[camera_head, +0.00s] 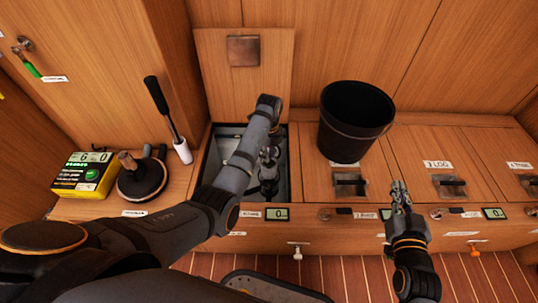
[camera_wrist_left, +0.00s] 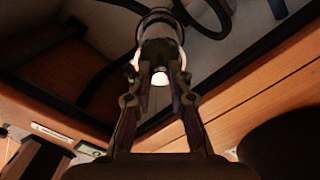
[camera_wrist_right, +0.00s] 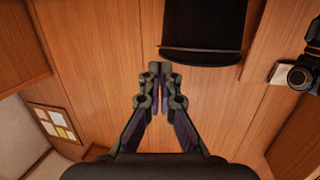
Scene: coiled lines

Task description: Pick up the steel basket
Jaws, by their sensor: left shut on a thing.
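My left gripper (camera_head: 268,165) reaches down into an open bench compartment (camera_head: 290,185), its lid (camera_head: 215,70) raised against the wall. In the left wrist view the left gripper (camera_wrist_left: 160,82) is shut on a pale cylindrical thing (camera_wrist_left: 160,45) with a dark ring. I cannot tell whether this is part of the steel basket; no whole basket is clear in any view. The arm hides much of the compartment. My right gripper (camera_head: 400,190) is shut and empty in front of the bench; it also shows in the right wrist view (camera_wrist_right: 160,70).
A black bucket (camera_head: 355,115) stands on the closed lids right of the opening. At left on the bench are a yellow-and-black device (camera_head: 85,175), a round-based winch-like thing (camera_head: 141,178) and a black-handled lever (camera_head: 166,112). Latches and labels line the bench front.

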